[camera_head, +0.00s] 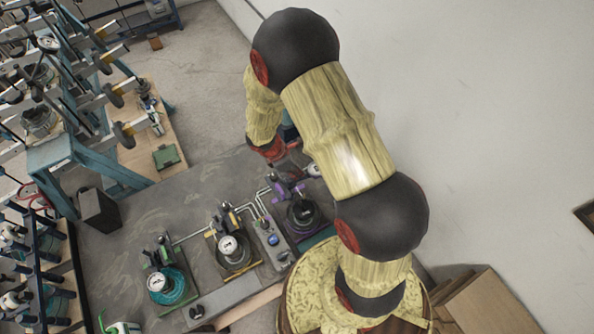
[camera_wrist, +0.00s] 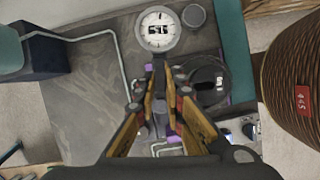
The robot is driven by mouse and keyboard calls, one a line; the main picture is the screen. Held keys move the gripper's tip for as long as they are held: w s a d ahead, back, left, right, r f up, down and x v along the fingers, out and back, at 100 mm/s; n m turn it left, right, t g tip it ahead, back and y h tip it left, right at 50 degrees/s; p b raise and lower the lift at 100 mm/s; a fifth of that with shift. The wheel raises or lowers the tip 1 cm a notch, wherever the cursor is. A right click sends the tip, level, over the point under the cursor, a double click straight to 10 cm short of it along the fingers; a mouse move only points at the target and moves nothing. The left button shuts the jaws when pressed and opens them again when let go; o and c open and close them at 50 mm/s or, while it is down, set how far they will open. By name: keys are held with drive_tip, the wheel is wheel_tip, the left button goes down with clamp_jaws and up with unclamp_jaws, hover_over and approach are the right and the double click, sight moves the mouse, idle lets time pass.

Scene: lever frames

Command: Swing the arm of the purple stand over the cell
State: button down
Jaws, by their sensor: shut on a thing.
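The purple stand (camera_head: 281,190) is at the right of the bench row in the head view, partly behind my arm. Its dark round cell (camera_head: 302,214) is just below it and also shows right of my fingers in the wrist view (camera_wrist: 221,91). In the wrist view a white-faced dial (camera_wrist: 157,28) lies just beyond my fingertips, beside the cell and not over it. My gripper (camera_wrist: 159,68) is shut on the purple stand's arm near the dial; the fingers hide most of the held part. Purple parts (camera_wrist: 175,139) show between the fingers.
A yellow stand (camera_head: 221,222) with a dial and a green stand (camera_head: 152,258) with a teal cell stand to the left on the grey bench (camera_head: 120,255). Bent metal pipes (camera_head: 255,205) run near the purple stand. A wall rises at the right.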

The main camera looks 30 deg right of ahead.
drive_tip(key=shift+m, duration=0.4)
idle(0.5)
drive_tip(key=m, duration=0.1)
drive_tip(key=m+g, duration=0.1)
drive_tip(key=m, duration=0.1)
drive_tip(key=shift+s+a+m+g+y+b, duration=0.2)
drive_tip(key=shift+s+m+g+y+b, duration=0.1)
drive_tip(key=shift+s+y+b, duration=0.1)
drive_tip(key=m, duration=0.2)
drive_tip(key=m+g+y+b, duration=0.1)
drive_tip(key=shift+s+a+m, duration=0.25)
drive_tip(key=shift+s+m, duration=0.05)
drive_tip(key=shift+s+a+m+g+y+b, duration=0.15)
drive_tip(key=shift+a+m+y+b, duration=0.25)
drive_tip(key=shift+m, duration=0.95)
drive_tip(key=shift+s+a+m+g+y+b, duration=0.1)
drive_tip(key=shift+a+m+g+y+b, duration=0.3)
drive_tip(key=shift+m, duration=0.9)
drive_tip(key=shift+s+a+m+t+y+b, duration=0.15)
drive_tip(key=shift+m+y, duration=0.45)
drive_tip(key=shift+m, duration=0.75)
drive_tip(key=shift+w+r, duration=0.1)
drive_tip(key=c, duration=1.9)
unclamp_jaws()
